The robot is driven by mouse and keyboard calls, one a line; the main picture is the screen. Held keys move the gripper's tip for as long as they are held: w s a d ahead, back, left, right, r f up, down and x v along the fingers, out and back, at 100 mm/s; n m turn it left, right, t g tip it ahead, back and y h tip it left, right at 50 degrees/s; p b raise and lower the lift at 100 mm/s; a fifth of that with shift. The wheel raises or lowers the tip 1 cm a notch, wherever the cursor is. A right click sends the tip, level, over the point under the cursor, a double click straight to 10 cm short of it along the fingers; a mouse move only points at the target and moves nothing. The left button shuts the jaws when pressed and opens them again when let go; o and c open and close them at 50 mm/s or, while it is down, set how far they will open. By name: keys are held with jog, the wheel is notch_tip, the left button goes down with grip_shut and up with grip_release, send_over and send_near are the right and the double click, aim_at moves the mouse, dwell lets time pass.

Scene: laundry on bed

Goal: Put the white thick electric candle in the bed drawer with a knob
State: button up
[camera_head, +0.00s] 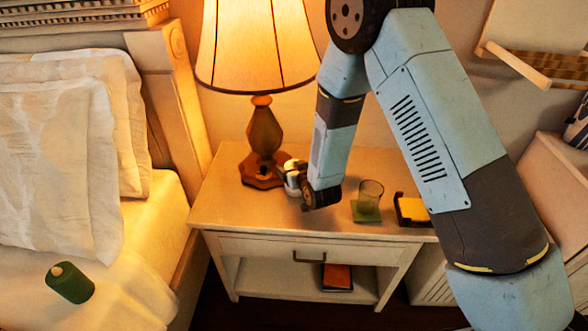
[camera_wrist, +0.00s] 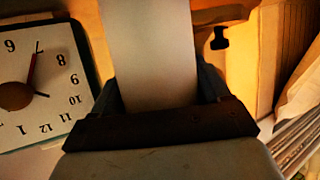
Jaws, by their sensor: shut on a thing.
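The white thick candle (camera_head: 291,183) is held in my gripper (camera_head: 299,178) just right of the lamp base, over or on the nightstand top. I cannot tell whether it touches the top. In the wrist view the white candle (camera_wrist: 150,45) fills the space between the two dark fingers of my gripper (camera_wrist: 157,88), which is shut on it. The nightstand (camera_head: 215,205) has a closed drawer (camera_head: 265,248) with a dark bar handle. A small dark knob-like thing (camera_wrist: 219,39) shows in the wrist view; what it belongs to is unclear. I see no bed drawer with a knob in the head view.
A lit lamp (camera_head: 263,130) stands close left of my gripper. A glass (camera_head: 371,191) on a green coaster and a tray with yellow notes (camera_head: 412,208) are to the right. A clock (camera_wrist: 45,85) shows in the wrist view.

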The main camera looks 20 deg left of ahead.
jog(key=o, duration=0.9)
jog(key=shift+c, duration=0.2)
jog(key=v, duration=1.2)
